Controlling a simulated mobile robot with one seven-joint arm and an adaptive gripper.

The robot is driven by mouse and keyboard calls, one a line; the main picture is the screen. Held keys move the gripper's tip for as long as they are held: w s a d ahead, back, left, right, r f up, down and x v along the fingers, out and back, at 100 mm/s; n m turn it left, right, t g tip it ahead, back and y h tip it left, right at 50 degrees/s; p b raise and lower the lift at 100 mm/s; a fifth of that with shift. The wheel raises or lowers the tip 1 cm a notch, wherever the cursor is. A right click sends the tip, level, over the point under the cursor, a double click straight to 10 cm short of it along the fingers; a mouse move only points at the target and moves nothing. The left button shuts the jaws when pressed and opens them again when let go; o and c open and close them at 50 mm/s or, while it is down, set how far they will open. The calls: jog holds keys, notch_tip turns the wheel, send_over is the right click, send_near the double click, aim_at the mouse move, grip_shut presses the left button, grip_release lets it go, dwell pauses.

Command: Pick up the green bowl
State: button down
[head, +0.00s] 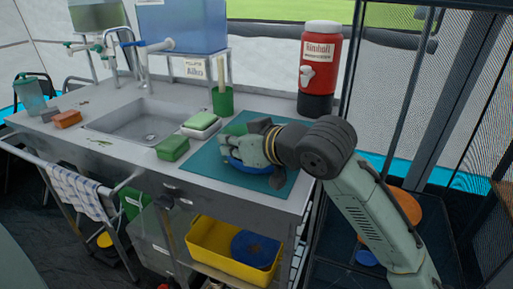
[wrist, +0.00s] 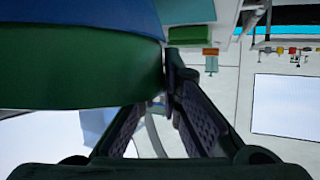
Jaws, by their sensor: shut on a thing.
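The green bowl (wrist: 85,85) fills the upper left of the wrist view as a broad curved green band, up against my fingers. My gripper (head: 226,151) is low over the teal mat on the counter in the head view and is shut on the green bowl. A blue round thing (head: 250,168) shows just below my gripper, and blue also shows above the green band in the wrist view. I cannot tell whether the bowl is clear of the mat.
The teal mat (head: 200,166) lies by the counter's front edge. Left of it are a green sponge (head: 172,149), a soap dish (head: 200,124) and the sink (head: 150,122). A green cup (head: 222,101) and red drink cooler (head: 319,65) stand behind. A yellow bin (head: 213,246) sits below.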

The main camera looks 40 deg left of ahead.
dwell(0.4)
jog(key=shift+r, duration=0.45)
jog(key=s+d+r, duration=0.2)
jog(key=s+d, duration=0.2)
jog(key=s, duration=0.3)
jog(key=s+d+r+b, duration=0.1)
jog(key=s+d+r, duration=0.1)
jog(key=s+d, duration=0.2)
jog(key=s, duration=0.2)
jog(key=shift+s+d+b, duration=0.15)
jog(key=shift+s+b, duration=0.15)
jog(key=shift+s, duration=0.05)
